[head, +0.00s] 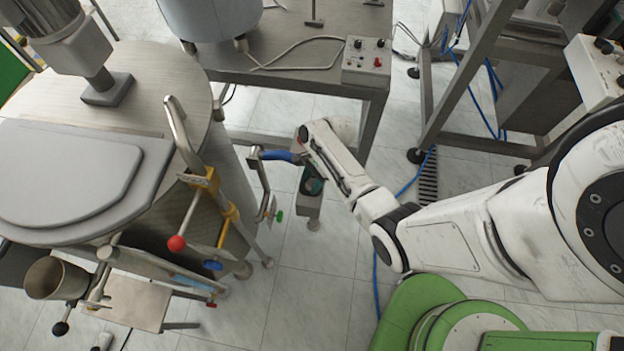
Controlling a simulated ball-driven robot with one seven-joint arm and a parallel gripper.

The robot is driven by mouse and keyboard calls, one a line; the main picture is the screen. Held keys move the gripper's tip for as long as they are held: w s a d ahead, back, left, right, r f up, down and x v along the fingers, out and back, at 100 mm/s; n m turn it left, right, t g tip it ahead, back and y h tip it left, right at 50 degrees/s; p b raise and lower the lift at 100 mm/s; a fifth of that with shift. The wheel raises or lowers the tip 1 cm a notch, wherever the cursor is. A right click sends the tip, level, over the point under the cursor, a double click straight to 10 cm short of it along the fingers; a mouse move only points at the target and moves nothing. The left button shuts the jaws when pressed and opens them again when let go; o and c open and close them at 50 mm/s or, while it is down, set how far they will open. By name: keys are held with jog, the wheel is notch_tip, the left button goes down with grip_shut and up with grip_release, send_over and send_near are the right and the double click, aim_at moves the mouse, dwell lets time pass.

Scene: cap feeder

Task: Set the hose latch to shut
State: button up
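A blue-handled lever (276,155) sits on a metal fitting at the right side of the big steel tank; it looks like the hose latch, though I cannot be sure. Its blue grip points right, toward the end of my arm. My gripper (304,160) is at the lever's right end, small and partly hidden by my white arm links. I cannot tell whether its fingers touch the blue grip or are open or shut. Below the lever a metal pipe (264,190) runs down to a small green tap handle (279,215).
The steel tank (150,85) with a grey lid (70,180) fills the left. A red-knobbed lever (177,243) and yellow bracket (228,215) stand out from its side. A steel table (300,50) with a control box (367,60) is behind. Tiled floor (310,290) is open in front.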

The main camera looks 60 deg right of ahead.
grip_shut()
jog(key=shift+d, duration=0.1)
jog(key=shift+w+d+b, duration=0.3)
jog(key=shift+d, duration=0.45)
jog(key=shift+w+d+b, duration=0.25)
jog(key=shift+d+b, duration=0.05)
jog(key=shift+d, duration=0.4)
jog(key=shift+o, duration=1.8)
grip_release()
jog(key=v, duration=1)
jog(key=shift+d+r+p, duration=0.2)
jog(key=shift+r+p, duration=0.15)
jog(key=shift+p, duration=0.05)
jog(key=shift+s, duration=0.1)
